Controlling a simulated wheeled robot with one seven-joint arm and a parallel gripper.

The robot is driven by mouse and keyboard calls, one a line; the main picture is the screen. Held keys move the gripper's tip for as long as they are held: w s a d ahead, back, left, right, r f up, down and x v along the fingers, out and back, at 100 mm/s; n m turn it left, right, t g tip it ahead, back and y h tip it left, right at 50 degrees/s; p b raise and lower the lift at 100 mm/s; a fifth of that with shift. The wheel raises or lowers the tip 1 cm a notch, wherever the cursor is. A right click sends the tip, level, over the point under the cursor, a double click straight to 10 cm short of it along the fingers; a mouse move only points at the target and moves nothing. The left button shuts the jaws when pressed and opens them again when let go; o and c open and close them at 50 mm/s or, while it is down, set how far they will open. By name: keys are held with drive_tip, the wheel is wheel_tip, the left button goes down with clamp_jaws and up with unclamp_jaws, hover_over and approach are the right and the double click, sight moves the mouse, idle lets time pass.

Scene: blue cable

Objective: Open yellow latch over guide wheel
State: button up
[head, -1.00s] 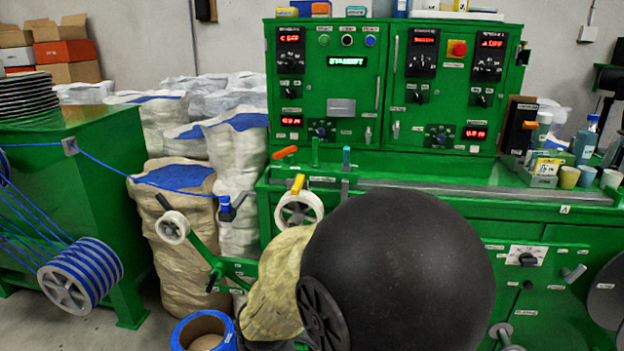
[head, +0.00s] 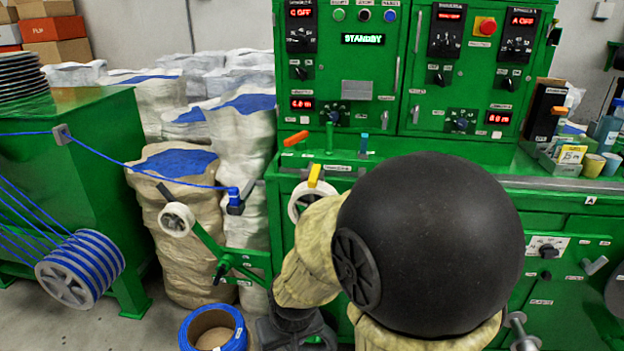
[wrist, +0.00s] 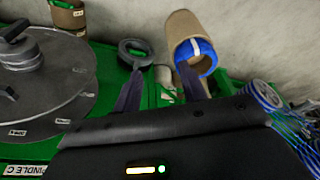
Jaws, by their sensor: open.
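The yellow latch (head: 314,175) stands tilted above the white guide wheel (head: 300,203) on the front of the green machine, in the head view. My arm covers the right and lower part of that wheel. My gripper hangs low in the head view, below and left of my arm's black ball, with its dark body (head: 290,332) cut by the bottom edge. In the wrist view my gripper (wrist: 160,88) has two dark fingers apart, with nothing between them. It is below the latch in the head picture. The latch cannot be made out in the wrist view.
An orange lever (head: 296,138) sits above the latch. A blue-rimmed roll (head: 212,332) lies on the floor. The wrist view shows a grey disc (wrist: 45,85).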

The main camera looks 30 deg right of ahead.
drive_tip(key=w+d+r+m+t+h+p, duration=0.2)
drive_tip(key=w+m+t+p, duration=0.1)
drive_tip(key=w+p, duration=0.35)
drive_tip(key=w+d+r+m+t+h+p, duration=0.1)
drive_tip(key=w+r+m+t+p, duration=0.15)
drive_tip(key=w+p, duration=0.35)
drive_tip(key=d+r+t+h+p, duration=0.2)
drive_tip(key=r+t+h+p, duration=0.1)
drive_tip(key=r+p, duration=0.3)
drive_tip(key=s+d+r+t+h+p, duration=0.1)
drive_tip(key=d+r+t+h+p, duration=0.2)
drive_tip(key=r+p, duration=0.3)
drive_tip(key=shift+d+r+m+h, duration=0.3)
drive_tip(key=shift+r+m+h, duration=0.15)
drive_tip(key=shift+r+h, duration=0.2)
drive_tip(key=shift+w+t, duration=0.1)
drive_tip(key=shift+t, duration=0.15)
drive_tip(key=b+x, duration=0.2)
drive_tip(key=b, duration=0.2)
drive_tip(key=b+x, duration=0.3)
drive_tip(key=b, duration=0.1)
drive_tip(key=shift+f, duration=0.2)
